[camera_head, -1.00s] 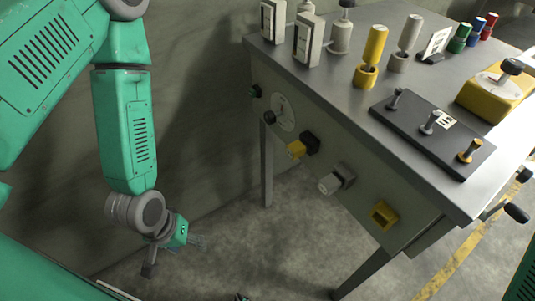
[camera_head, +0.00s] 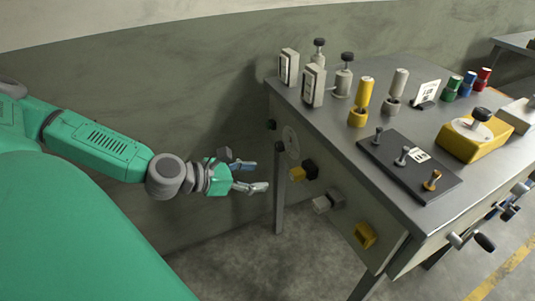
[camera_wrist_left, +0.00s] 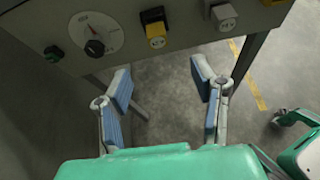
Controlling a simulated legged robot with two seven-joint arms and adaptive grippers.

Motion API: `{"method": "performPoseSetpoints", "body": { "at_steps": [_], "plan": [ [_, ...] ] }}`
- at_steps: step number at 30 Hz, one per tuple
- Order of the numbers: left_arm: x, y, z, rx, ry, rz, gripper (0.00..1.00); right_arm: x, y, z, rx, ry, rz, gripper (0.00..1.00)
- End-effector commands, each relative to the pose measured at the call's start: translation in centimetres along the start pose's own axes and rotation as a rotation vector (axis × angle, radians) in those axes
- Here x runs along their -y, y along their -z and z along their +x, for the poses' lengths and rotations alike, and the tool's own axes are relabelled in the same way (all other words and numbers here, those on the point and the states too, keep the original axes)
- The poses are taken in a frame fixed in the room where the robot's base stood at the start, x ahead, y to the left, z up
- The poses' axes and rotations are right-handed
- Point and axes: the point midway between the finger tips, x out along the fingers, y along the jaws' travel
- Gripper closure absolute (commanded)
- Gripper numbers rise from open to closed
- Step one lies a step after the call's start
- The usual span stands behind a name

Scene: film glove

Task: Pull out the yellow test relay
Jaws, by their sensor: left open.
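A small yellow block (camera_head: 297,173), which looks like the yellow test relay, sits on a black holder on the table's front panel. It also shows near the top of the left wrist view (camera_wrist_left: 156,34), under its black part. My left gripper (camera_head: 257,176) is open and empty, left of the yellow block and apart from it. In the left wrist view, the open fingers (camera_wrist_left: 164,82) show below the panel, with the floor seen between them.
The same panel has a dial (camera_wrist_left: 93,33), a light grey block (camera_head: 321,204) and a hollow yellow fitting (camera_head: 365,236). On the tabletop stand yellow and grey cylinders, a dark switch plate (camera_head: 408,165) and a yellow box (camera_head: 474,141). A table leg (camera_head: 279,190) stands near my fingers.

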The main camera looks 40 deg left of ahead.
Motion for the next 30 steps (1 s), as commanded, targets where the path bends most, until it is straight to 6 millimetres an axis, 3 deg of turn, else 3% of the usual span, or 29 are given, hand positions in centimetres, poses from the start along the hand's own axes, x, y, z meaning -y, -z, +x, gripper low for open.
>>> {"method": "performPoseSetpoints", "body": {
  "at_steps": [5, 11, 19, 30],
  "plan": [
    [-0.6, -0.1, 0.2, 0.022, -0.014, -0.046, 0.48, 0.0, 0.0, 0.4, -0.001, 0.000, 0.000, 0.60],
    [-0.6, 0.3, 2.0, 0.018, -0.011, -0.042, 0.48, 0.0, -0.1, 2.5, -0.001, 0.000, 0.000, 0.60],
    [-0.1, -0.1, 5.6, 0.016, -0.010, -0.035, 0.48, 0.1, -0.2, 5.1, 0.000, 0.000, 0.000, 0.60],
    [-0.6, -0.2, 11.3, 0.019, -0.011, -0.041, 0.48, 0.1, -0.3, 6.9, 0.000, 0.000, 0.000, 0.60]
  ]
}}
